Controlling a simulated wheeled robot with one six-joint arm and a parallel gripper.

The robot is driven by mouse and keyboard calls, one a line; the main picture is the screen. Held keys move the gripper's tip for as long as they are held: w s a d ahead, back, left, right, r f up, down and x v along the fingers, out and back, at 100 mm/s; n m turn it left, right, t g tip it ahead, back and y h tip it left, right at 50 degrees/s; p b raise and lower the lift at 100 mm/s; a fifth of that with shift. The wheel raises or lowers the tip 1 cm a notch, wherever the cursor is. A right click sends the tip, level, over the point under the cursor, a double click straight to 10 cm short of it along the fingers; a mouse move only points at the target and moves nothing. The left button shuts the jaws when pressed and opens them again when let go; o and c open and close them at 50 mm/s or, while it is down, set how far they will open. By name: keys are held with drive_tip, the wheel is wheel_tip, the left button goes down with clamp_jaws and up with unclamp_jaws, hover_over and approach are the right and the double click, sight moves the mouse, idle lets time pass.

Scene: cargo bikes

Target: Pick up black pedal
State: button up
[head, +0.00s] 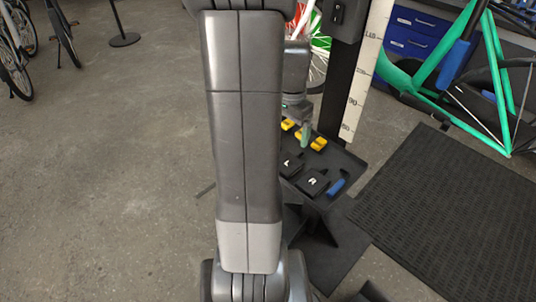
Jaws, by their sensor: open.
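Two black pedals lie on a dark tray (347,162). One black pedal (290,165) has a white "L" and is partly hidden by my arm. The other black pedal (313,182) has a white letter that looks like an "R" or "A". My gripper (304,132) points down above the back of the tray, near the yellow pieces and behind the black pedals in the picture. It is open, and I see nothing held in it. My arm hides part of the gripper and the tray's left side.
Yellow pieces (318,143) lie at the back of the tray, and a blue piece (337,187) lies at its front right. A post with a white scale (367,70) rises behind. A green bike frame (490,60) stands right, beyond a black mat (450,215).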

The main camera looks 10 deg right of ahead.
sight(290, 164)
drive_tip(key=f, duration=0.4)
drive_tip(key=f+b, duration=0.1)
drive_tip(key=f, duration=0.8)
drive_tip(key=shift+s+f+b, duration=0.25)
drive_tip(key=shift+f+b, duration=0.1)
drive_tip(key=shift+r, duration=0.1)
drive_tip(key=c, duration=1.2)
